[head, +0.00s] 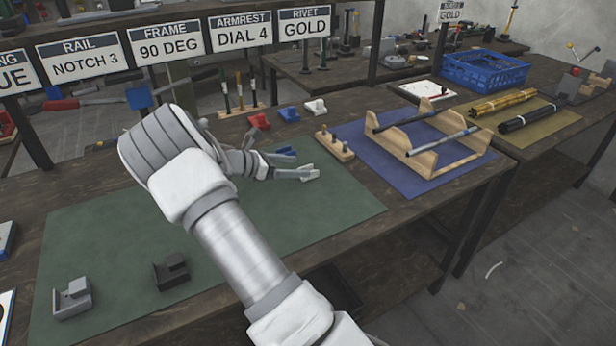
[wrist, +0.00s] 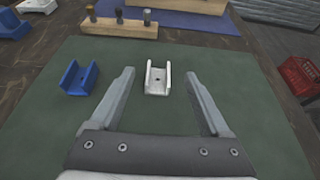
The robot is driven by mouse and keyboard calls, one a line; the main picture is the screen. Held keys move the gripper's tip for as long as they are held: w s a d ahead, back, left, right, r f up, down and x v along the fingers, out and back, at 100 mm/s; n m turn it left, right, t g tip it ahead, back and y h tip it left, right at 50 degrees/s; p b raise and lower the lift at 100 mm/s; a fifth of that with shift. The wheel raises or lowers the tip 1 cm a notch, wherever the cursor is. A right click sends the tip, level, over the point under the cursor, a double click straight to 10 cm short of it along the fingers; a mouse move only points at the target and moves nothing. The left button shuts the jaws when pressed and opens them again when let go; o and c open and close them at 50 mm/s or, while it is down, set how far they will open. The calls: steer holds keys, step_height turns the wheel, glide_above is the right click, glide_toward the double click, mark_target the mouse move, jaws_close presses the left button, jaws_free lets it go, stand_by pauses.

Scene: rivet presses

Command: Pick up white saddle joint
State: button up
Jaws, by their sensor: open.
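The white saddle joint (wrist: 158,78) is a small U-shaped channel with a hole in its floor. It stands on the green mat with its channel opening up. In the wrist view my gripper (wrist: 159,87) is open, with one finger on each side of it and a gap to both. In the head view my gripper (head: 286,168) is low over the far part of the mat, and the white joint (head: 309,169) is partly hidden by a finger. A blue saddle joint (wrist: 79,76) stands outside the left finger; it also shows in the head view (head: 283,154).
A wooden block with pegs (head: 335,146) stands just beyond the mat. A wooden rack with rods (head: 430,160) stands on a blue mat to the right. More saddle pieces, red (head: 259,121), blue (head: 289,114) and white (head: 315,107), lie behind. Grey (head: 72,298) and dark (head: 171,272) brackets sit nearer.

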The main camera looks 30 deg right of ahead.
mark_target(309, 169)
steer(key=x, duration=0.3)
steer(key=b+x, duration=0.1)
steer(key=x, duration=0.1)
steer(key=shift+w+d+f+b, duration=0.1)
steer(key=shift+d+f+b, duration=0.15)
steer(key=shift+f, duration=0.25)
steer(key=shift+a, duration=0.1)
jaws_close()
